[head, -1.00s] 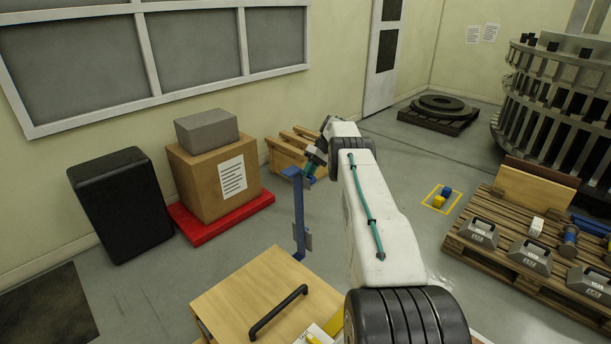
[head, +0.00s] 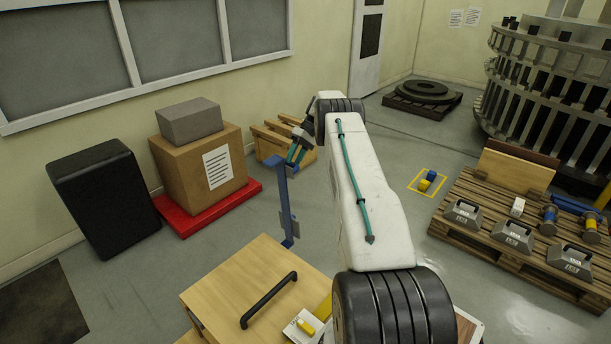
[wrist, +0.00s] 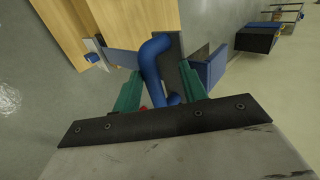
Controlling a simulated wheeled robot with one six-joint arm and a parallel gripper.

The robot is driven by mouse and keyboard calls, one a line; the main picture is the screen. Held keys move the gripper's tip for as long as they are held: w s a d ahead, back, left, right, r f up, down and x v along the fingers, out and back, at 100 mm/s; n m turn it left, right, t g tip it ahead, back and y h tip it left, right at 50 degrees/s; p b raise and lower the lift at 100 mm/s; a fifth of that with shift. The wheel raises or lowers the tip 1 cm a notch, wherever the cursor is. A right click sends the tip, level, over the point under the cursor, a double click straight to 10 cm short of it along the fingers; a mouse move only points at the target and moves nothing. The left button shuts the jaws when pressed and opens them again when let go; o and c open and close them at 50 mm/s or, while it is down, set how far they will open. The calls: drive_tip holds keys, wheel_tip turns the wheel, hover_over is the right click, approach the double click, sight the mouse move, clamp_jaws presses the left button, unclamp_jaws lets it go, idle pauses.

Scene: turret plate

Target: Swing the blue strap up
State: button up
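The blue strap (head: 287,205) stands upright beside the far right edge of a wooden box, with a bent blue top. My gripper (head: 296,155), with teal fingers, is at the top of the strap, pointing down. In the wrist view, my gripper (wrist: 163,78) has its fingers apart, with a bent blue bar (wrist: 149,62) between them. The bar seems to belong to the strap. Flat blue parts show outside both fingers. I cannot tell whether a finger touches the bar.
The wooden box (head: 222,292) has a black handle (head: 268,300) on top. A cardboard box (head: 190,175) on a red base and a black case (head: 105,200) stand left. A pallet (head: 470,235) with weights lies right.

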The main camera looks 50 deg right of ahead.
drive_tip(key=s+a+r, duration=0.1)
drive_tip(key=s+a, duration=0.6)
drive_tip(key=s, duration=0.5)
drive_tip(key=shift+s+r, duration=0.15)
drive_tip(key=shift+s, duration=0.15)
